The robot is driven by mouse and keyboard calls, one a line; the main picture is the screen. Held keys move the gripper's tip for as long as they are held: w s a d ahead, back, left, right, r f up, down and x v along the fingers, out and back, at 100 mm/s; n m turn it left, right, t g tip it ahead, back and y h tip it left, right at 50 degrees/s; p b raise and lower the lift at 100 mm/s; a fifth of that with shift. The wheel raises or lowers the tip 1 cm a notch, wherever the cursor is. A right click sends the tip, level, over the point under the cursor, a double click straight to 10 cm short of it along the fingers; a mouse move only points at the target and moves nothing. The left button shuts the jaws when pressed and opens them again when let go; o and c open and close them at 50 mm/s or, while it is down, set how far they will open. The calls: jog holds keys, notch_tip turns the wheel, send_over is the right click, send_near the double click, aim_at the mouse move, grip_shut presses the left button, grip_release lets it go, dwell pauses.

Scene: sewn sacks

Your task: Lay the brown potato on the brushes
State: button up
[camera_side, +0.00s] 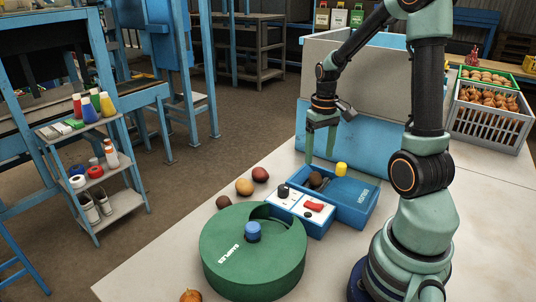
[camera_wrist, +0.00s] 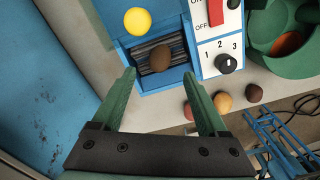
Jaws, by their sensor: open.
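A brown potato (camera_side: 316,179) lies on the dark brushes in the blue machine's open slot. In the wrist view the potato (camera_wrist: 160,60) rests on the ribbed brushes (camera_wrist: 142,54), apart from both fingers. My gripper (camera_side: 320,158) is open, with its green fingers pointing down just above the slot. In the wrist view the gripper (camera_wrist: 159,75) has nothing between its fingers, and the potato shows just beyond the gap between the tips. Another brown potato (camera_side: 223,202) lies on the table, and also shows in the wrist view (camera_wrist: 254,93).
A tan potato (camera_side: 244,187) and a reddish potato (camera_side: 261,174) lie on the table left of the blue machine (camera_side: 352,196). A round green container (camera_side: 240,270) is in front.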

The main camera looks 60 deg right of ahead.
aim_at(317, 174)
jog(key=a+r+n+t, duration=0.2)
jog(key=a+r, duration=0.4)
jog(key=a, duration=0.4)
jog(key=a+r+n+t, duration=0.2)
jog(key=a+r, duration=0.4)
jog(key=a, duration=0.5)
jog(key=shift+a+r+n+t, duration=0.15)
jog(key=shift+r+n+t, duration=0.25)
jog(key=shift+t, duration=0.4)
jog(key=shift+w, duration=0.1)
